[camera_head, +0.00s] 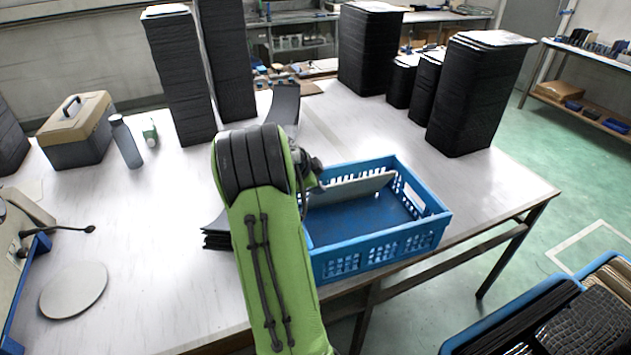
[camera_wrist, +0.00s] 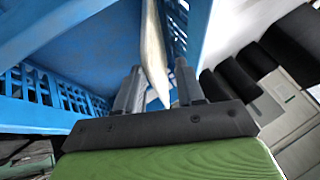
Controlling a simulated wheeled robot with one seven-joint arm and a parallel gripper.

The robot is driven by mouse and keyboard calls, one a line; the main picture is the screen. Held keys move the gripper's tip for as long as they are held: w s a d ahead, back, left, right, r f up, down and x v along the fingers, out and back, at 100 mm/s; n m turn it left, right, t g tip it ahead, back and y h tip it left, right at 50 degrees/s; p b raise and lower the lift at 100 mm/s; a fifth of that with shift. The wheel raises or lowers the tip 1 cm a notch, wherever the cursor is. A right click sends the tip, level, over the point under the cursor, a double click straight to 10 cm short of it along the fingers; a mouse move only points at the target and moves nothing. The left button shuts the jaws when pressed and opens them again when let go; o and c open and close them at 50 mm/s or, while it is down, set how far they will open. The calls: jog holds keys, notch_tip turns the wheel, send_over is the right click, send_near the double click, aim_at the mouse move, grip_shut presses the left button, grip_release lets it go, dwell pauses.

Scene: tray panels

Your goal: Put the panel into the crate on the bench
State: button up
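The panel (camera_head: 352,190) is a thin light-grey sheet. In the head view it is inside the blue crate (camera_head: 425,236), tilted on edge near the back wall. My gripper (camera_head: 316,178) is at the panel's left end, largely hidden by my green arm. In the wrist view the panel (camera_wrist: 154,55) runs up between the two dark fingers of my gripper (camera_wrist: 160,82). The fingers stand apart, with a gap showing beside the panel. The crate's blue walls (camera_wrist: 35,90) surround it in this view. The panel's lower edge is hard to make out in the head view.
The crate stands at the bench's (camera_head: 160,230) front edge, its floor otherwise clear. Dark stacked sheets (camera_head: 216,232) lie left of it, partly behind my arm. Tall black stacks (camera_head: 478,95) stand at the back. A toolbox (camera_head: 78,128) and bottle (camera_head: 126,142) are at left.

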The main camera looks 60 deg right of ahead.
jog(key=p+v, duration=0.2)
jog(key=v, duration=1.3)
jog(key=shift+a+r, duration=0.2)
jog(key=shift+a, duration=0.1)
jog(key=shift+w, duration=0.1)
jog(key=w+a+r+n+t+y+p, duration=0.1)
jog(key=a+r+n+t+y, duration=0.15)
jog(key=a+n, duration=0.75)
jog(key=w+a+r+n+t+y+p, duration=0.1)
jog(key=a+r+n+t, duration=0.15)
jog(key=a+n, duration=0.75)
jog(key=s+a+f+n+t+y, duration=0.1)
jog(key=s+a+n, duration=0.3)
jog(key=a, duration=0.4)
jog(key=s+a+f+n+t+y, duration=0.1)
jog(key=s+a+n+y, duration=0.2)
jog(key=a, duration=0.6)
jog(key=shift+s+f+n, duration=0.3)
jog(key=shift+s+n, duration=0.6)
